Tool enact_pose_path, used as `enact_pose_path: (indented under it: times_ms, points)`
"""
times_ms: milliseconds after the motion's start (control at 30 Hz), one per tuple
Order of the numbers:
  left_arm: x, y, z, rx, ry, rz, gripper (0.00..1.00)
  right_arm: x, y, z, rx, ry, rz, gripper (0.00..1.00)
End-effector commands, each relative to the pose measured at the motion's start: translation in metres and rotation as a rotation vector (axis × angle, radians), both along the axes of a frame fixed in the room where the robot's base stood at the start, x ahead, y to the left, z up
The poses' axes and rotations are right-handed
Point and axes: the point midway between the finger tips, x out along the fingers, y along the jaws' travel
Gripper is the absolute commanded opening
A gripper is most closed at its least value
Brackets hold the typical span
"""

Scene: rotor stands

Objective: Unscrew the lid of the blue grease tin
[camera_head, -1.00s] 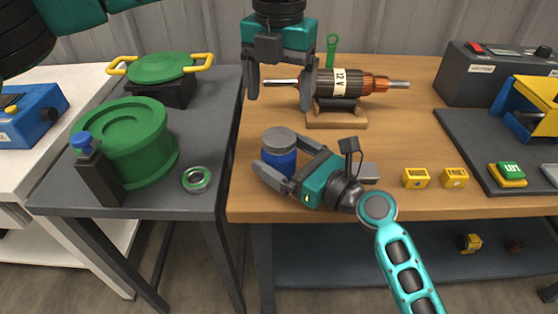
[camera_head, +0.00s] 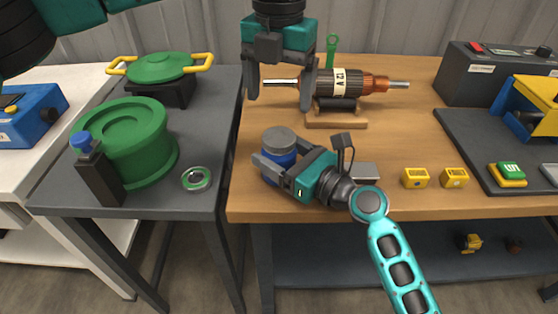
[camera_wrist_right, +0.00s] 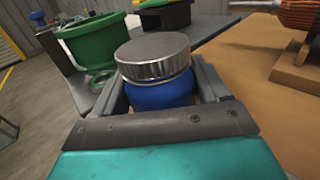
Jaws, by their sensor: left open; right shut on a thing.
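The blue grease tin (camera_head: 286,162) stands upright at the left front of the wooden table. Its grey metal lid (camera_head: 278,140) is on top. In the right wrist view the blue body (camera_wrist_right: 160,94) sits between my fingers, with the shiny lid (camera_wrist_right: 153,57) above them. My right gripper (camera_head: 272,172) is shut around the tin's body from the front right. My left gripper (camera_head: 279,90) is open and empty, pointing down above and behind the tin, near the rotor's left shaft end. Whether it touches the shaft cannot be told.
A rotor (camera_head: 345,84) lies on a wooden stand (camera_head: 336,120) behind the tin. Two yellow blocks (camera_head: 416,178) sit at the front right. A grey table (camera_head: 160,205) at left holds a green pot (camera_head: 150,165) and a metal ring (camera_head: 196,178).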

Motion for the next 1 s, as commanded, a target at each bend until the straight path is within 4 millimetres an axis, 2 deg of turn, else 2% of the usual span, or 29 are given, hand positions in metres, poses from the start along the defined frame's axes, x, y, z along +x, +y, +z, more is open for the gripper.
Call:
enact_pose_path:
  times_ms: [67,400,533,667,1000]
  points:
    - [0.0,0.0,0.0,0.0,0.0,0.0,0.84,-0.0001,-0.0002,-0.0002,-0.001,0.001,0.0,0.43]
    - [0.0,0.0,0.0,0.0,0.0,-0.006,0.84,-0.0001,-0.0003,-0.0004,-0.001,0.001,0.0,0.1]
    - [-0.0001,-0.0002,-0.0001,0.0,0.0,-0.074,0.84,-0.0001,-0.0003,-0.0004,-0.001,0.001,0.0,0.0]
    - [-0.0002,-0.0005,-0.0002,-0.001,0.0,-0.245,0.84,-0.0001,-0.0003,-0.0005,-0.001,0.001,0.0,0.0]
    - [-0.0006,-0.0008,-0.0004,0.0,0.001,-0.882,0.84,-0.0001,-0.0003,-0.0006,-0.001,0.001,0.0,0.0]
